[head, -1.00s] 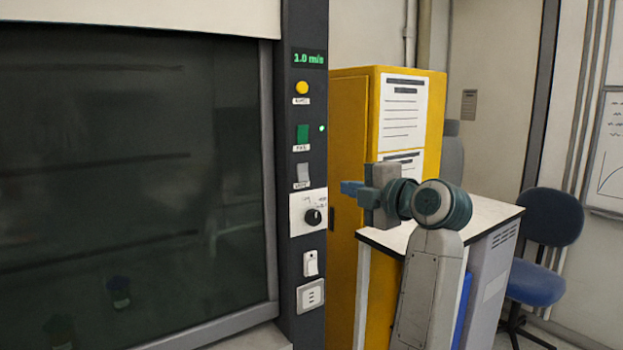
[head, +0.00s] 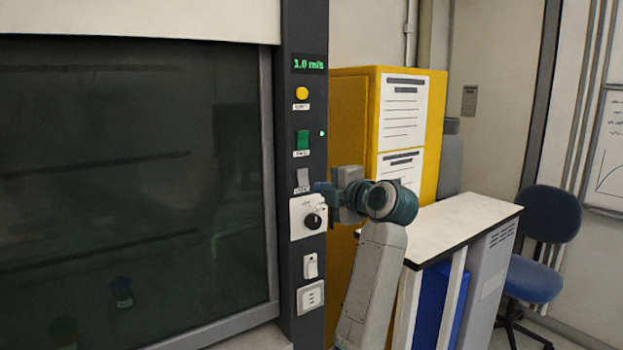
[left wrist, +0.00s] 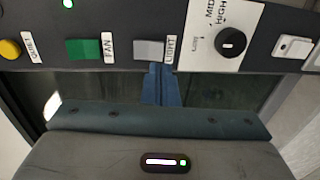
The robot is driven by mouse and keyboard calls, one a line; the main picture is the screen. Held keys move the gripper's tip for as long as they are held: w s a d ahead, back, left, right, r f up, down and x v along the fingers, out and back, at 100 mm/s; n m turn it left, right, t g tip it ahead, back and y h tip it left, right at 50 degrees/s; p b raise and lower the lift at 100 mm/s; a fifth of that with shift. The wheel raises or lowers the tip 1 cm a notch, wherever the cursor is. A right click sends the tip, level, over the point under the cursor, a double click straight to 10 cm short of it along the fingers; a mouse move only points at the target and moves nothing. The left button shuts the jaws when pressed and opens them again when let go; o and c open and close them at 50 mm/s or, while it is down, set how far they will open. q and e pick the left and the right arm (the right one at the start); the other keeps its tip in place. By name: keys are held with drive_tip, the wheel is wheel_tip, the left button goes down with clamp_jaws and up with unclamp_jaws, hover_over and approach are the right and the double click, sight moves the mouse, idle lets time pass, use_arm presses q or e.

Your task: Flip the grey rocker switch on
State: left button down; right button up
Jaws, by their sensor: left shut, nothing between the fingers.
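The grey rocker switch (head: 303,179) sits on the dark control column right of the dark glass sash, below the green switch and above the dial plate. In the left wrist view the grey rocker (left wrist: 148,50) lies beside a label reading LIGHT. My left gripper (head: 320,187) is shut and empty, with its blue fingertips close to the column, just right of and slightly below the grey rocker. In the left wrist view the shut fingers (left wrist: 161,72) point at the lower edge of the LIGHT label. Whether they touch the panel I cannot tell. My right gripper is not in view.
The column also carries a yellow button (head: 302,93), a green FAN switch (head: 302,140), a dial (head: 313,221), a white switch (head: 310,266) and a socket (head: 311,297). A yellow cabinet (head: 350,120) and a white-topped table (head: 455,222) stand to the right.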

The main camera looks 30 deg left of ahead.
sight(304, 184)
use_arm(q)
drive_tip(key=p+x, duration=0.1)
drive_tip(key=x, duration=0.3)
drive_tip(key=shift+r+p, duration=0.15)
drive_tip(key=shift+p, duration=0.15)
drive_tip(key=shift+w+a+f, duration=0.15)
drive_tip(key=shift+a+f, duration=0.05)
drive_tip(key=shift+a, duration=0.2)
